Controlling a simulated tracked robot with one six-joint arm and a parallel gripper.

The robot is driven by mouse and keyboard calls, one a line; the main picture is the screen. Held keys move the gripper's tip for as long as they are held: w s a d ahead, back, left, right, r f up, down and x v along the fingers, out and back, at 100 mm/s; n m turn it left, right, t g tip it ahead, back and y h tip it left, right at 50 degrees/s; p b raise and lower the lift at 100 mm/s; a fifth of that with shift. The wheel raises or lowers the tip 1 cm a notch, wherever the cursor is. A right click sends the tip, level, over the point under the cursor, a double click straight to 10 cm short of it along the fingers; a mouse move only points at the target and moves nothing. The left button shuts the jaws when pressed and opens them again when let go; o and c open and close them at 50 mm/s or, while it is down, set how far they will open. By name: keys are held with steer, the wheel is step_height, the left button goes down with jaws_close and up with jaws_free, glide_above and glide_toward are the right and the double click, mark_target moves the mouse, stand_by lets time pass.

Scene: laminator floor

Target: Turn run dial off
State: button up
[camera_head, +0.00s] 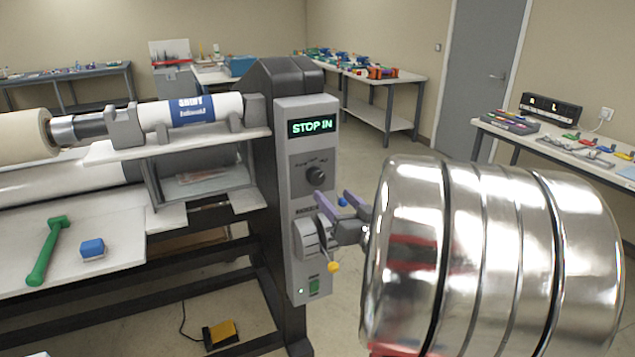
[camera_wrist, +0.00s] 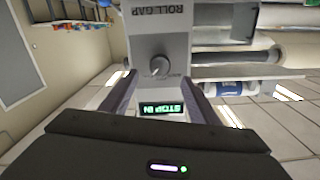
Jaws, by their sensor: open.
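The grey control panel (camera_head: 283,130) stands upright on the machine's end frame. Its lit display (camera_head: 313,127) reads "STOP IN". Below it is a dark round dial (camera_head: 315,175) with small lettering above, too small to read surely. The dial (camera_wrist: 157,68) also shows in the wrist view, between my fingers, its ridge slanted. My gripper (camera_head: 334,196) is open and empty, in front of the panel, with its fingertips just below and right of the dial in the head view. In the wrist view my gripper (camera_wrist: 160,80) has a finger on either side of the dial, with no visible contact.
Below the dial, a "ROLL GAP" label (camera_wrist: 160,15) shows upside down. A green button (camera_head: 314,286) is lower. A green tool (camera_head: 50,250) and blue block (camera_head: 92,248) lie on the left bench.

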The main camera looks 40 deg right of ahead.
mark_target(318, 180)
steer(key=x, duration=1)
steer(key=shift+c, duration=0.2)
steer(key=c, duration=0.9)
steer(key=shift+a, duration=0.15)
steer(key=shift+c, duration=0.5)
